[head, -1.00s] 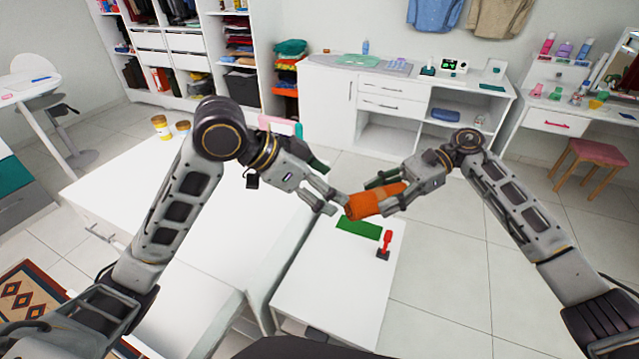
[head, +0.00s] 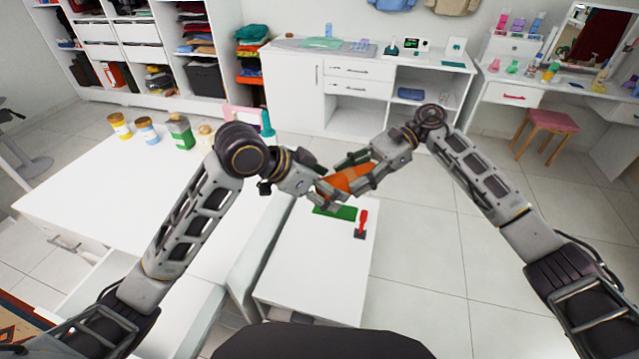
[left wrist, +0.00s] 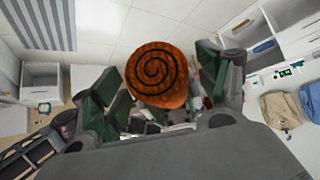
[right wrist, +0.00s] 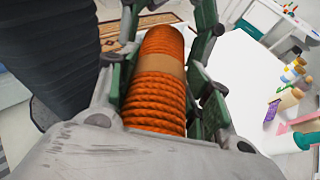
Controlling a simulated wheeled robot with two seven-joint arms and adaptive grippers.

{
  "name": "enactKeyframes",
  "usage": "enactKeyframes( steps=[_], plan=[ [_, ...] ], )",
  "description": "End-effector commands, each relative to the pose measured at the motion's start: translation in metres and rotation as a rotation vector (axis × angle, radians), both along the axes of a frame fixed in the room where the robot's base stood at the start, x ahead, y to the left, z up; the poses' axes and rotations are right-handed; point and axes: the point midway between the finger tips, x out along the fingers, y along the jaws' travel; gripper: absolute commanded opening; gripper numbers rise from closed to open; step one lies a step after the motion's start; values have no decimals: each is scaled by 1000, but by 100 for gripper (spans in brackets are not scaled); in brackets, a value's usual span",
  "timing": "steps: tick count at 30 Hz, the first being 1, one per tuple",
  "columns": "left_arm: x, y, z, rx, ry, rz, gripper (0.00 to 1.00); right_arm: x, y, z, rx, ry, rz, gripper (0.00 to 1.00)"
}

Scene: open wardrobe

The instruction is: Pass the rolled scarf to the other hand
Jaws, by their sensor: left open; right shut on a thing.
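The rolled scarf (head: 347,181) is an orange knitted roll with a tan band, held in the air above the small white table. My right gripper (head: 357,176) is shut on it; the right wrist view shows the scarf (right wrist: 158,85) lengthwise between the fingers. My left gripper (head: 325,188) is open at the scarf's other end. In the left wrist view, the scarf's spiral end (left wrist: 157,75) faces the camera between the spread fingers. Whether the left fingers touch it, I cannot tell.
Below is a small white table (head: 310,270) with a green mat (head: 335,212) and a red-handled item (head: 362,222). A larger white surface (head: 100,190) at left bears several jars, including a green one (head: 180,132). Open floor lies to the right.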

Motion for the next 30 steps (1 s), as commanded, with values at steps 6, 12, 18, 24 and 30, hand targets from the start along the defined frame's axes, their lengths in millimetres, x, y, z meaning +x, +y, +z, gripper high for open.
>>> enactKeyframes(
  steps=[6, 12, 18, 24, 30],
  plan=[
    [1, -1, -2, 0, 0, 0, 74, 0, 0, 0, 0, 0, 0, 25],
    [1, -1, -2, 0, 0, 0, 67, 0, 0, 0, 0, 0, 0, 25],
    [1, -1, -1, 0, 0, 0, 41, 0, 0, 0, 0, 0, 0, 25],
    [1, -1, -1, -1, -1, 0, 25, 0, 0, 0, 0, 0, 0, 58],
    [1, -1, -1, 0, 0, 0, 25, 0, 0, 0, 0, 0, 0, 74]
  ],
)
